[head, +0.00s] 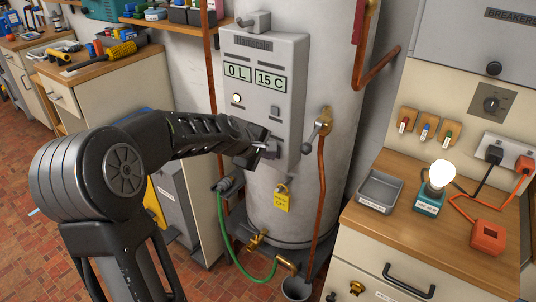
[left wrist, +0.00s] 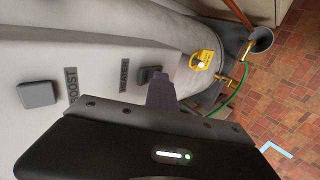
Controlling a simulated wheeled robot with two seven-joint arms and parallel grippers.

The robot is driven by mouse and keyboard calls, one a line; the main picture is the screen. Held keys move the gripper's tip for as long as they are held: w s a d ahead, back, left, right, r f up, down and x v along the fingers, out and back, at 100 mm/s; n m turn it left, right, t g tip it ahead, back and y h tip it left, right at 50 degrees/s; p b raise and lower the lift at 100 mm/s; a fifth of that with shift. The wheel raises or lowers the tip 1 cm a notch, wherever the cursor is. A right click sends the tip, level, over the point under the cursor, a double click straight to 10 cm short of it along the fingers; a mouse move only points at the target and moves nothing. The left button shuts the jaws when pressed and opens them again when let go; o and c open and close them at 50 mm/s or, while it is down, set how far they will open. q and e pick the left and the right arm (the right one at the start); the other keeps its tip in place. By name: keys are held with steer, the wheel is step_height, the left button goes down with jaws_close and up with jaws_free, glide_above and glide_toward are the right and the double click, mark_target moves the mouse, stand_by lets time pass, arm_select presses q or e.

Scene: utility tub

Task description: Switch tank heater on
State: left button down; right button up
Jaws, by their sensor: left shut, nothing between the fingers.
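The grey control box (head: 258,62) on the white tank (head: 325,70) has displays reading "0 L" and "15 C". A round light (head: 237,99) glows on its left side, with a grey button (head: 275,112) to the right. In the left wrist view a small dark switch (left wrist: 148,74) sits beside a label that seems to read "HEATER", and a square grey button (left wrist: 37,94) beside "BOOST". My left gripper (head: 268,149) is shut and empty at the box's lower part. Its tip (left wrist: 161,88) overlaps the switch's edge; I cannot tell contact or the switch's position.
A valve handle (head: 322,127) on a copper pipe stands right of the box. A yellow tag (head: 282,198) and green hose (head: 232,240) are below. A wooden counter (head: 400,220) at right carries a grey tray (head: 380,190) and a lit bulb (head: 440,174).

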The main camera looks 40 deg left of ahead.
arm_select(q)
steer(key=shift+r, duration=0.15)
arm_select(e)
steer(key=shift+r, duration=0.15)
arm_select(q)
steer(key=shift+w+r+p, duration=0.15)
steer(key=shift+r+p, duration=0.6)
arm_select(e)
steer(key=shift+r, duration=0.6)
arm_select(q)
steer(key=shift+f, duration=0.1)
